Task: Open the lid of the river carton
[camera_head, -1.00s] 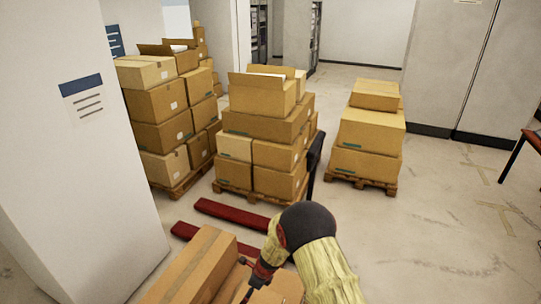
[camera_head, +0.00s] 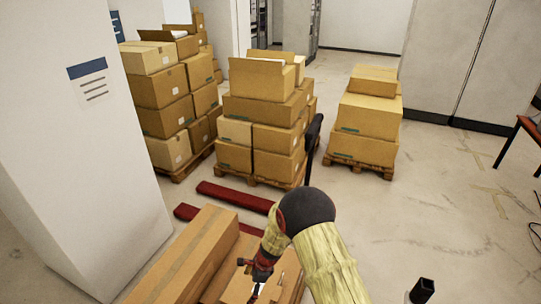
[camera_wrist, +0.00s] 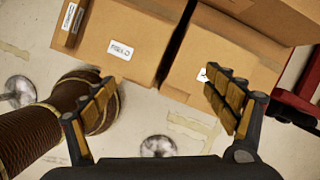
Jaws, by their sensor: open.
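Closed cardboard cartons lie low in front of me: a long one (camera_head: 186,256) at the left and another (camera_head: 238,287) partly hidden under my arm. My gripper (camera_wrist: 165,100) is open and empty, its two fingers spread before two cartons in the wrist view. The left carton there (camera_wrist: 138,27) bears a white label whose print I cannot read surely. The right carton (camera_wrist: 222,52) has a white label partly covered by the right finger. I cannot tell which carton is the river one. In the head view my gripper (camera_head: 255,290) hangs over the near cartons.
Red forks (camera_head: 236,197) lie on the floor beyond the near cartons. Pallets with stacked cartons stand behind, in the middle (camera_head: 262,120) and at the right (camera_head: 366,125). A white pillar (camera_head: 85,160) stands at the left. A small black object (camera_head: 422,291) is at the lower right; floor there is mostly clear.

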